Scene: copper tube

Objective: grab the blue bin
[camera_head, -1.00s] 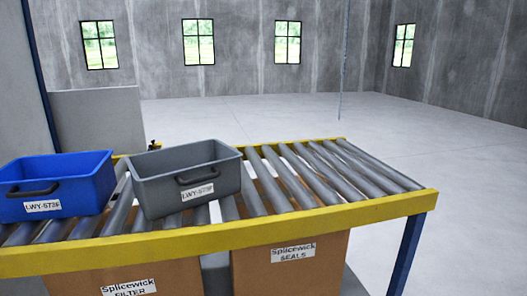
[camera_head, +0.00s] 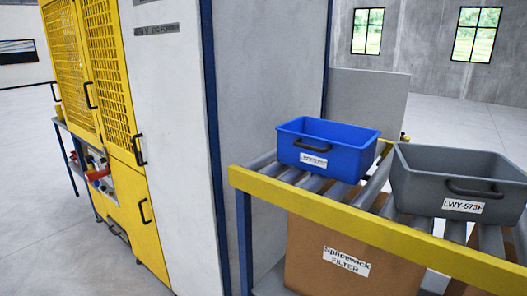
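The blue bin (camera_head: 345,155) stands upright on the roller conveyor (camera_head: 320,208), near its left end. It has a dark handle and a white label on its front side. A grey bin (camera_head: 425,190) with a similar handle and label stands to its right on the same rollers, with a gap between them. Neither of my grippers shows in the head view.
A tall white and yellow machine cabinet (camera_head: 165,120) stands to the left of the conveyor. The conveyor has a yellow front rail and a blue leg. A cardboard box (camera_head: 345,262) sits beneath it. Open floor (camera_head: 50,220) lies at the far left.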

